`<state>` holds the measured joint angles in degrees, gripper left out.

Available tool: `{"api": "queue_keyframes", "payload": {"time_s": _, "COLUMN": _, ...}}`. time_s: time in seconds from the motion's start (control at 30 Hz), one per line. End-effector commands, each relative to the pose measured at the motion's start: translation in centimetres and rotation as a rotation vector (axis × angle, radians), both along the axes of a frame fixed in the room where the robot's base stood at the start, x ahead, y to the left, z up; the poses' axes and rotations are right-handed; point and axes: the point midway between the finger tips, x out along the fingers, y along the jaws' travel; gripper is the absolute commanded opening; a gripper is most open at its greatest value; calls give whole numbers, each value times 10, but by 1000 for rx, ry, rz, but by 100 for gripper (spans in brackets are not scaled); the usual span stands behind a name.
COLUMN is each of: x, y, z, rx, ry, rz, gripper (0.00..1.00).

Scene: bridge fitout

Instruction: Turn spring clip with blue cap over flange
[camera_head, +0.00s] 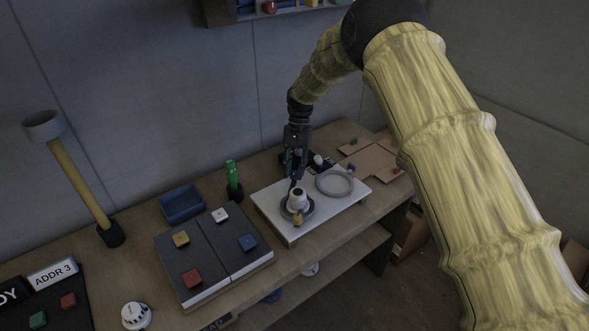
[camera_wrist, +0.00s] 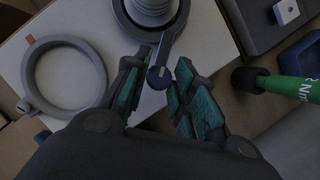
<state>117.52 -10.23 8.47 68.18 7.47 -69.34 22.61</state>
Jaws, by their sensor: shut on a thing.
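The flange (camera_head: 298,210) is a grey ring around a white ribbed stub on a white board (camera_head: 272,212); its near part shows at the top of the wrist view (camera_wrist: 176,38). A spring clip with a blue cap (camera_wrist: 158,77) sticks out from the flange ring toward my gripper. My gripper (camera_head: 293,182) is low over the board's far edge, pointing down behind the flange. In the wrist view my gripper's fingers (camera_wrist: 160,76) are closed in on the blue-capped clip. Another clip with a yellow cap (camera_head: 297,219) is on the flange's near side.
A loose grey ring (camera_head: 321,188) lies on the board beside the flange. A dark panel with coloured cubes (camera_head: 205,250) is at the left front. The board's front strip is clear.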

Motion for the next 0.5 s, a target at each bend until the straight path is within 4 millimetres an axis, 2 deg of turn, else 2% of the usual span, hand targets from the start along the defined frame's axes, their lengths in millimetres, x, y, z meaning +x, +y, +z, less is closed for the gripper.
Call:
{"api": "queue_keyframes", "payload": {"time_s": 0.1, "x": -1, "y": -1, "z": -3, "rx": -2, "ry": 2, "rz": 0, "gripper": 2}}
{"api": "queue_keyframes", "payload": {"time_s": 0.13, "x": -1, "y": -1, "z": -3, "rx": -2, "ry": 2, "rz": 0, "gripper": 30}}
{"api": "queue_keyframes", "payload": {"time_s": 0.23, "x": -1, "y": -1, "z": -2, "rx": -2, "ry": 1, "rz": 0, "gripper": 48}}
{"api": "queue_keyframes", "payload": {"time_s": 0.5, "x": 0, "y": 0, "z": -1, "rx": 0, "ry": 0, "rz": -1, "gripper": 48}}
